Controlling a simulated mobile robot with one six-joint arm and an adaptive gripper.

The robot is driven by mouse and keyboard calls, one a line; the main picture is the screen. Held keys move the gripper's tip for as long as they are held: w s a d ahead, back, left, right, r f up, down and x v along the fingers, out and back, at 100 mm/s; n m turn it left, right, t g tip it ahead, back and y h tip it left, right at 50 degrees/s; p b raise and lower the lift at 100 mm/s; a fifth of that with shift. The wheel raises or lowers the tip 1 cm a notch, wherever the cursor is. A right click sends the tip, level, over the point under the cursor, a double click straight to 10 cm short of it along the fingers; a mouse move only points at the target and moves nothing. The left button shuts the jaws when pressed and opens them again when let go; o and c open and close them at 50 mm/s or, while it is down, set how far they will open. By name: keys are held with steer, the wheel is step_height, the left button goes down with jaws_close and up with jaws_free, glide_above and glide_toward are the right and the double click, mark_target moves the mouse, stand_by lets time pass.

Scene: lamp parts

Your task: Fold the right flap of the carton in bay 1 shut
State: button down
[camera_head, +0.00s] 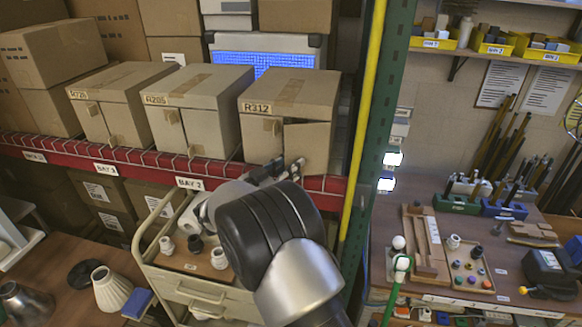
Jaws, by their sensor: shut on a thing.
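The carton marked R312 (290,90) stands on the red-edged shelf, rightmost of three similar cartons. The shelf label below it is hidden by my arm; the label to its left appears to read BAY 2. Its left front flap (259,138) looks flat against the front, with a small tan tab (277,127) at its edge. Its right flap (308,146) stands slightly out, with a dark gap along its top. My gripper (288,166) is at the lower edge of the right flap, shut on it; the fingertips are small and partly hidden by my wrist.
Carton R205 (205,88) stands just left, with a narrow gap. A green upright (384,110) and yellow post (363,120) stand close on the right. A trolley (200,285) with small parts is below. A workbench (400,270) with tools lies right.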

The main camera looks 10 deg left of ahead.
steer(key=c, duration=1.7)
jaws_free()
steer(key=shift+w+a+r, duration=0.15)
steer(key=shift+a+r, duration=0.05)
steer(key=shift+r, duration=0.05)
steer(key=o, duration=0.4)
steer(key=shift+d+f, duration=0.1)
steer(key=shift+f, duration=0.05)
steer(key=v, duration=1.2)
